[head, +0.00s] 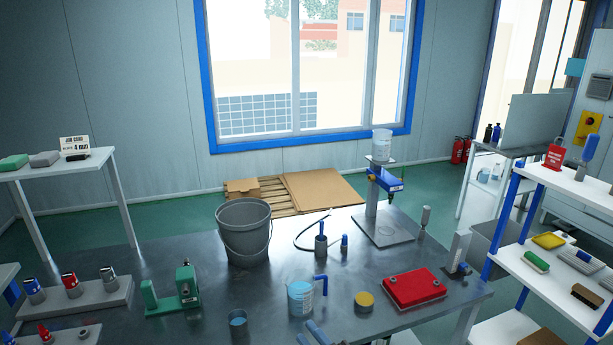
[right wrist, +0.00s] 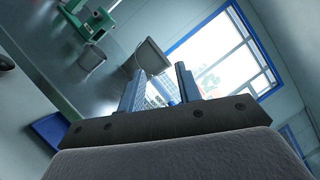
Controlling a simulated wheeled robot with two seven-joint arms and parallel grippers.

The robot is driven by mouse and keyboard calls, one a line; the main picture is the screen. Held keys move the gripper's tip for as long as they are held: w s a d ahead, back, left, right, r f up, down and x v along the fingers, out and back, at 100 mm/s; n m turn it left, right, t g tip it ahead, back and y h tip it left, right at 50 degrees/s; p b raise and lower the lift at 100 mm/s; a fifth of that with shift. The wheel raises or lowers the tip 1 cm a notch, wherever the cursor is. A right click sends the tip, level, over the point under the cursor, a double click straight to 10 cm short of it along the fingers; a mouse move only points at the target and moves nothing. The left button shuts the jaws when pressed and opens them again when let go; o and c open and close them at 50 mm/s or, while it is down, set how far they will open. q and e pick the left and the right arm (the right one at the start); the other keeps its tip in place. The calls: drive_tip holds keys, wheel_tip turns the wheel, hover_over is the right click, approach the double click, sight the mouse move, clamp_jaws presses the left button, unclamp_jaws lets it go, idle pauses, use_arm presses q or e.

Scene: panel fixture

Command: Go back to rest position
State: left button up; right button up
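My right gripper (head: 313,334) shows at the bottom edge of the head view, low over the near side of the dark workbench (head: 340,262). In the right wrist view its two blue-grey fingers (right wrist: 158,88) stand apart with nothing held between them. A grey bucket (right wrist: 150,58) and the window show beyond the fingers, well away from them. My left gripper is not in view.
On the bench are the bucket (head: 245,232), a green clamp device (head: 178,291), a white-blue mug (head: 300,298), a yellow-topped tin (head: 364,301), a red panel (head: 414,288) and a stand (head: 382,200). A white shelf (head: 555,265) borders the right side.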

drive_tip(key=s+d+f+n+g+h, duration=0.2)
drive_tip(key=s+f+n+g, duration=0.6)
drive_tip(key=s+n, duration=0.4)
drive_tip(key=s+d+f+n+g+h, duration=0.2)
drive_tip(key=s+d+f+h, duration=0.25)
drive_tip(key=s+d, duration=0.35)
drive_tip(key=s+d+f+n+g+h, duration=0.35)
drive_tip(key=s+d+h, duration=0.25)
drive_tip(key=d, duration=0.5)
drive_tip(key=s+a+f, duration=0.2)
drive_tip(key=f, duration=1.7)
drive_tip(key=s+a+f+g, duration=0.1)
drive_tip(key=s+a+f, duration=0.1)
drive_tip(key=f, duration=1.8)
drive_tip(key=shift+s+f+m, duration=0.25)
drive_tip(key=shift+f+m, duration=0.05)
drive_tip(key=shift+m, duration=0.05)
